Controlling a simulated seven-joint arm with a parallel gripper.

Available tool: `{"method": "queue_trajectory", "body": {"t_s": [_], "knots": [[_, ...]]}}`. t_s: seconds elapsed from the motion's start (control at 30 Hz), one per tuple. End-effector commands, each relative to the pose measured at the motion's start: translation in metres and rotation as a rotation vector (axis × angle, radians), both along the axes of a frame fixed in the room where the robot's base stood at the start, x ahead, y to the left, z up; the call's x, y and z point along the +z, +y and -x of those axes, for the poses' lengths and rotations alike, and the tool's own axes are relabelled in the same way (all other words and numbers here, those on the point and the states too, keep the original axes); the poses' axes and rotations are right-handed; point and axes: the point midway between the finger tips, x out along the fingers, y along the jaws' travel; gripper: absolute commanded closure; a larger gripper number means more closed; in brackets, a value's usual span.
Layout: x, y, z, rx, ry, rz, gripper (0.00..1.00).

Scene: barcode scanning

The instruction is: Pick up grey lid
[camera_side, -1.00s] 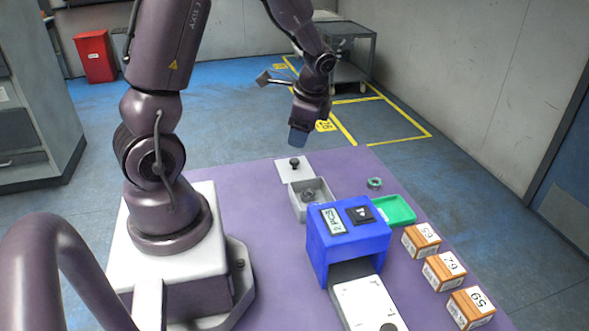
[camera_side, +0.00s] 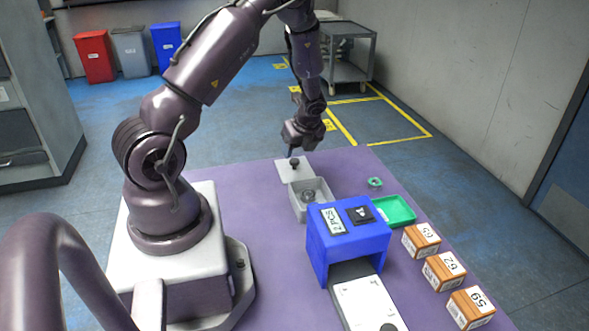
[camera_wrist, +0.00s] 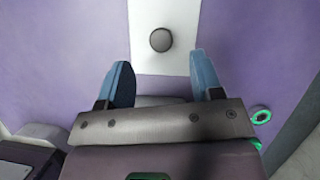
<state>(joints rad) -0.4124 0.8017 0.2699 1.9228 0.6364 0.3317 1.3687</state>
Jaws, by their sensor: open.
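The grey lid (camera_side: 289,174) is a flat, pale square plate with a dark round knob (camera_side: 295,162). It lies on the purple table at the far end, against the open grey box (camera_side: 299,204). In the wrist view the lid (camera_wrist: 148,60) shows as a whitish plate with its knob (camera_wrist: 160,40) near the top middle. My gripper (camera_side: 293,152) points down just above the lid, close to the knob. In the wrist view its two blue fingers (camera_wrist: 160,72) are spread apart with nothing between them, and the knob lies beyond the fingertips.
A blue scanner housing (camera_side: 345,243) stands nearer the camera, with a white device (camera_side: 367,303) in front. A green tray (camera_side: 395,210), a small green ring (camera_side: 375,183) and wooden numbered blocks (camera_side: 444,270) are at the right. The table left of the lid is clear.

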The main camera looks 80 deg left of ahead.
Motion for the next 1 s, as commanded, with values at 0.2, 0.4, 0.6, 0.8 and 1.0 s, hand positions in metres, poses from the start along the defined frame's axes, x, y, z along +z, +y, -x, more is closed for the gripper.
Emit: {"method": "queue_trajectory", "body": {"t_s": [0.2, 0.4, 0.6, 0.8, 1.0], "knots": [[-0.016, 0.006, 0.002, 0.002, 0.002, 0.0, 0.4], [-0.044, 0.017, 0.003, 0.002, 0.002, 0.0, 0.4], [-0.053, 0.021, 0.003, 0.002, -0.001, 0.0, 0.4], [-0.053, 0.021, 0.003, 0.002, -0.001, 0.0, 0.47], [-0.053, 0.021, 0.003, 0.002, -0.001, 0.0, 0.93]]}}
